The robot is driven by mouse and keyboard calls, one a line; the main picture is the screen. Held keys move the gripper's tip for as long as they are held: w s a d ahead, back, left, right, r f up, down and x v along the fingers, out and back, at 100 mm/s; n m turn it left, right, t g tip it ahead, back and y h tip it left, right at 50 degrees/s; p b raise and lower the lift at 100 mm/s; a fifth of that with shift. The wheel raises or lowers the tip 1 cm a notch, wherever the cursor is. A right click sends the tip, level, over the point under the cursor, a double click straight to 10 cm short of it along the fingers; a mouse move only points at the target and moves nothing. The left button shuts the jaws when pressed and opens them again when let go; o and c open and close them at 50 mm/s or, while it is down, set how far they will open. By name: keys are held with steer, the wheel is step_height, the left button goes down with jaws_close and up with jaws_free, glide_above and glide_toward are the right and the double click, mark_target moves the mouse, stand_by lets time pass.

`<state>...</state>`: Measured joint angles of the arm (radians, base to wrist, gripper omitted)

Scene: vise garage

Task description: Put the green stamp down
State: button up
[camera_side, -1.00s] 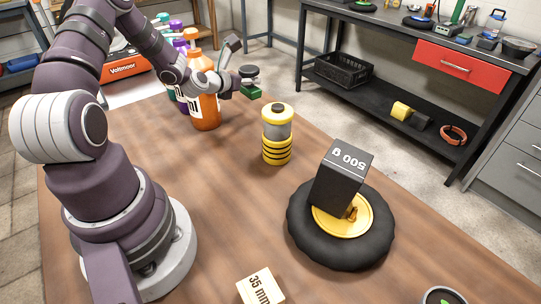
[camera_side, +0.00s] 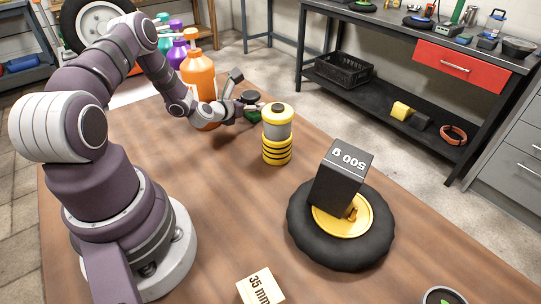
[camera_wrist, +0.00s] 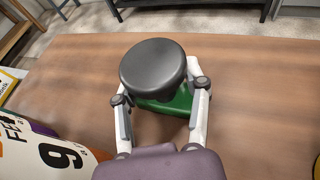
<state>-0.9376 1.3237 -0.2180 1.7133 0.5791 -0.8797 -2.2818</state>
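The green stamp (camera_side: 251,114) has a dark round knob on top and a green base. It is near the far edge of the table, upright, at or just above the tabletop; I cannot tell whether it touches. My gripper (camera_side: 240,109) reaches it from the left and is shut on it below the knob. In the wrist view the stamp's green base (camera_wrist: 172,104) shows under the wide black knob, between the two pale fingers of my gripper (camera_wrist: 160,82).
A yellow-and-grey canister (camera_side: 277,135) stands just right of the stamp. An orange bottle (camera_side: 199,75) and other coloured bottles stand behind my forearm. A tyre (camera_side: 330,252) with a 500 g weight (camera_side: 340,178) and a 35 mm block (camera_side: 259,288) are nearer. The table's middle is clear.

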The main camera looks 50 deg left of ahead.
mark_target(249, 104)
steer(key=shift+r, duration=0.15)
steer(key=v, duration=0.6)
steer(key=shift+d, duration=0.1)
steer(key=shift+v, duration=0.75)
